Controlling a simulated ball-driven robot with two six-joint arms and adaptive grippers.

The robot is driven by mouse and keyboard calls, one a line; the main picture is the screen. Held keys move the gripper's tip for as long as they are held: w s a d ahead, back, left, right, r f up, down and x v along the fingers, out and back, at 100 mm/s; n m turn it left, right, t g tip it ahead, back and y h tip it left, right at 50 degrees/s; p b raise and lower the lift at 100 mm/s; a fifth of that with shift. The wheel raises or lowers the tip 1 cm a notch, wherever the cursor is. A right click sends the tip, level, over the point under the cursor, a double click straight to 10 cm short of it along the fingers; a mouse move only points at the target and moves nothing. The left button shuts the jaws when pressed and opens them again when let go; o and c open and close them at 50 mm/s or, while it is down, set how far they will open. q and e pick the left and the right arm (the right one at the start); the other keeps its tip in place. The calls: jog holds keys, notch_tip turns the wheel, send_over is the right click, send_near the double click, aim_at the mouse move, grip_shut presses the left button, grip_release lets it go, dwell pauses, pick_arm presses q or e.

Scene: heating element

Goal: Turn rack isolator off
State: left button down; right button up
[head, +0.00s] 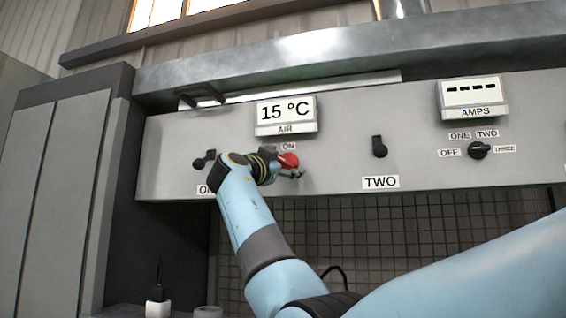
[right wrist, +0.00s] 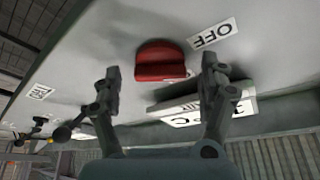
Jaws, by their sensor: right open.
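The red rotary knob (head: 289,160) is on the grey control panel, below the AIR display, with an ON label (head: 288,146) above it. In the right wrist view the red knob (right wrist: 162,62) lies ahead of and between my fingertips, and an upside-down OFF label (right wrist: 214,34) is beside it. My right gripper (head: 284,165) is at the knob in the head view and partly covers its surroundings. In the right wrist view the gripper (right wrist: 162,78) is open, one finger on each side of the knob. I cannot tell whether a finger touches it. My left gripper is not in view.
The AIR display (head: 286,112) reads 15 °C just above the knob and is close to one finger in the wrist view. A black switch (head: 379,147) is above the TWO label. An AMPS display (head: 471,94) and black selector (head: 479,151) are at right.

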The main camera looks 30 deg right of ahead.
jog(key=shift+c, duration=0.8)
jog(key=shift+s+a, duration=0.1)
jog(key=c, duration=0.9)
jog(key=shift+c, duration=0.6)
jog(key=shift+f+n+t+b, duration=0.2)
jog(key=shift+n+t+b, duration=0.2)
jog(key=shift+n+b, duration=0.7)
jog(key=shift+n+t+y+b, duration=0.3)
jog(key=shift+n+t+b, duration=0.2)
jog(key=shift+n+b, duration=0.35)
jog(key=n+t, duration=0.1)
jog(key=n, duration=0.2)
jog(key=shift+s+r+y, duration=0.1)
jog(key=shift+y, duration=0.3)
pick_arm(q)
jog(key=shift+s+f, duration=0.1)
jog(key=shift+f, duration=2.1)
pick_arm(e)
jog(key=shift+n+t, duration=0.8)
jog(key=shift+n, duration=0.45)
jog(key=shift+n+y, duration=0.3)
jog(key=shift+y, duration=0.1)
